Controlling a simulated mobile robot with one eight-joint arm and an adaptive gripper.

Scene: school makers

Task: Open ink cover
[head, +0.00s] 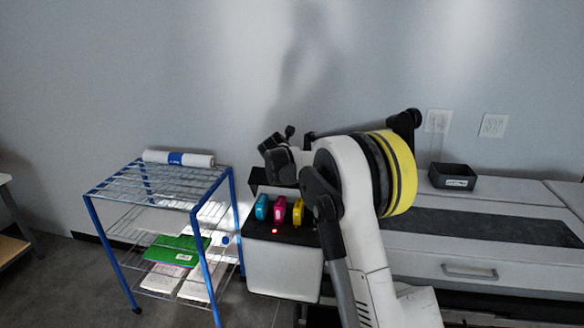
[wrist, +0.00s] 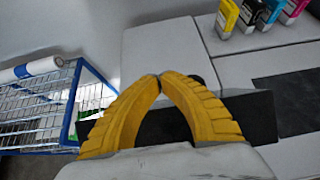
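The ink bay (head: 290,235) at the printer's left end shows cyan, magenta and yellow cartridges and a small red light. A dark panel, apparently the ink cover (head: 257,177), stands raised behind the cartridges, partly hidden by my arm. In the wrist view a dark panel (wrist: 255,118) lies behind and between my fingers; it looks like the same cover. My gripper (wrist: 160,78) has its yellow fingers brought together at the tips, with nothing seen between them. In the head view my gripper (head: 275,152) is above the bay; I cannot tell whether it touches the cover.
A blue-framed wire cart (head: 160,180) with a white roll (head: 180,158) stands left of the printer. Several ink boxes (wrist: 236,12) stand on the printer top in the wrist view. The wall is close behind.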

